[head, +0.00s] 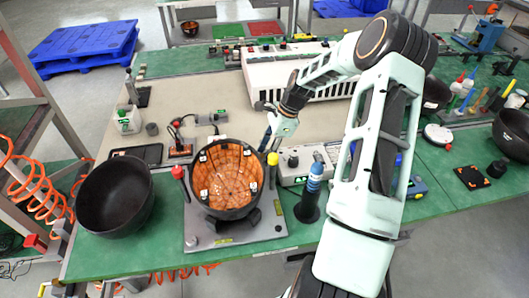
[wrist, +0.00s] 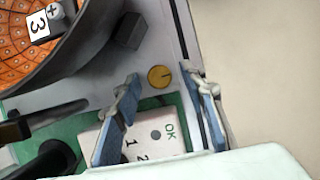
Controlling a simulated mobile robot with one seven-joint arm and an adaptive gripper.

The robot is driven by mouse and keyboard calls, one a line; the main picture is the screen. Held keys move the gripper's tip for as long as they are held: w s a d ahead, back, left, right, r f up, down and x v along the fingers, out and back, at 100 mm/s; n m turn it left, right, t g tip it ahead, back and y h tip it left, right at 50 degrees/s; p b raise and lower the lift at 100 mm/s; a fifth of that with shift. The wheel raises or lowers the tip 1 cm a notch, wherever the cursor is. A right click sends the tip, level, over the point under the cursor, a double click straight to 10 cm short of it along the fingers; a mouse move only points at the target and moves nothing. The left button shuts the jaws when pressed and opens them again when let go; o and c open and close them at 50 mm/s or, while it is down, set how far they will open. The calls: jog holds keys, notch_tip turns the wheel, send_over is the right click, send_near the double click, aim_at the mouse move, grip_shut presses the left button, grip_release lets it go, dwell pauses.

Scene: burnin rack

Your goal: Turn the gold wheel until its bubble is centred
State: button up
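The gold wheel (wrist: 159,76) is a small round disc with a dark mark, set on a grey plate (wrist: 95,98) in the wrist view. My gripper (wrist: 163,84) is open, with one blue-grey finger on either side of the wheel; the gaps look clear, and I cannot tell its height above the plate. In the head view my gripper (head: 268,128) is over the far right side of the plate (head: 196,225), which bears a dark bowl with an orange tiled inside (head: 228,175). I cannot make out the wheel there, or a bubble in either view.
A white box marked OK, 1 and 2 (wrist: 150,135) lies close by the fingers in the wrist view. A yellow-topped post (head: 272,160), a blue-topped bottle (head: 313,180) and an empty black bowl (head: 115,197) stand around the plate. Bare beige bench top lies behind it.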

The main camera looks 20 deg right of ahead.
grip_shut()
jog(key=n, duration=0.2)
jog(key=n+g, duration=0.2)
jog(key=n, duration=0.1)
jog(key=shift+w+n, duration=0.3)
jog(key=n+g, duration=0.1)
jog(key=n, duration=0.2)
jog(key=n+g+h+b, duration=0.1)
jog(key=n, duration=0.2)
jog(key=shift+w+a, duration=0.15)
jog(key=shift+w, duration=0.05)
jog(key=n+h, duration=0.1)
jog(key=n, duration=0.1)
jog(key=n+g, duration=0.1)
jog(key=n, duration=0.1)
jog(key=n+h+b, duration=0.1)
jog(key=n, duration=0.1)
jog(key=shift+w+a+n+h, duration=0.1)
jog(key=shift+a+n+h, duration=0.15)
jog(key=shift+n+h, duration=0.05)
jog(key=n, duration=0.2)
jog(key=n+h, duration=0.1)
jog(key=n, duration=0.1)
jog(key=n+h, duration=0.1)
jog(key=n, duration=0.1)
jog(key=shift+a+b, duration=0.25)
jog(key=shift+b, duration=0.1)
jog(key=shift+n+h, duration=0.3)
jog(key=shift+n, duration=0.1)
